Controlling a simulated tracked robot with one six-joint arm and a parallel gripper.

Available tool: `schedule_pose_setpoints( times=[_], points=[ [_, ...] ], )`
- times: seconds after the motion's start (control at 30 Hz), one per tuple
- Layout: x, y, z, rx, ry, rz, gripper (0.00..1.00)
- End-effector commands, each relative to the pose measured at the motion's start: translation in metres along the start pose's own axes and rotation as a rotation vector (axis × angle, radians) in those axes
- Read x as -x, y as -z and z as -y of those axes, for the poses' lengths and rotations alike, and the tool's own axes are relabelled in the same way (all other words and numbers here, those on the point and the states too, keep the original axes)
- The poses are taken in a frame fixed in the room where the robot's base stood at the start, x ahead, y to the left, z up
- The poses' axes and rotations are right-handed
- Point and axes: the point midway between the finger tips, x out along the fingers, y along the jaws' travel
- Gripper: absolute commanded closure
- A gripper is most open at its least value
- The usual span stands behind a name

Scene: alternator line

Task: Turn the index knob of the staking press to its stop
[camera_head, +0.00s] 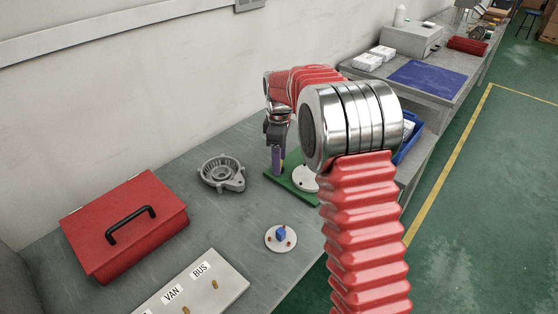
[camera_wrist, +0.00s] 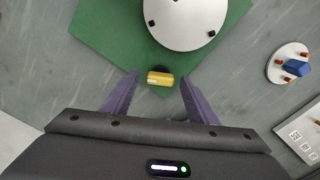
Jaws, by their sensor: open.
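A yellow knob (camera_wrist: 160,78) with a dark base sits at the corner of a green plate (camera_wrist: 100,38) in the wrist view. A white round disc (camera_wrist: 185,18) with black pegs lies on this plate, beside the knob. In the head view the green plate (camera_head: 276,182) and part of the white disc (camera_head: 305,178) show, partly hidden by my arm. My gripper (camera_head: 277,162) points down over the plate's left corner. In the wrist view its purple fingers (camera_wrist: 160,80) are open, one on each side of the yellow knob, with gaps to it. The knob is hidden in the head view.
A white disc (camera_head: 270,243) with a blue block and red pegs lies in front of the plate. A grey metal housing (camera_head: 210,168), a red toolbox (camera_head: 118,250) and a labelled board (camera_head: 230,277) stand left and front. A blue bin (camera_head: 411,143) is behind my arm.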

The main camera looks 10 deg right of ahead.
Motion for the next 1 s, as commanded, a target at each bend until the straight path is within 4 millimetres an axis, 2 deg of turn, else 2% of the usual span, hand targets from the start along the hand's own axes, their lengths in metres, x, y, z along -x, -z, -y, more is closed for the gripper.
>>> schedule_pose_setpoints(
  times=[0.37,0.9,1.0],
  points=[
    [-0.0054,0.0002,0.0003,0.000,0.000,0.000,0.47],
    [-0.0051,0.0005,0.0003,0.001,0.000,0.000,0.85],
    [-0.0051,0.0004,0.0001,0.001,-0.001,0.000,0.88]
  ],
)
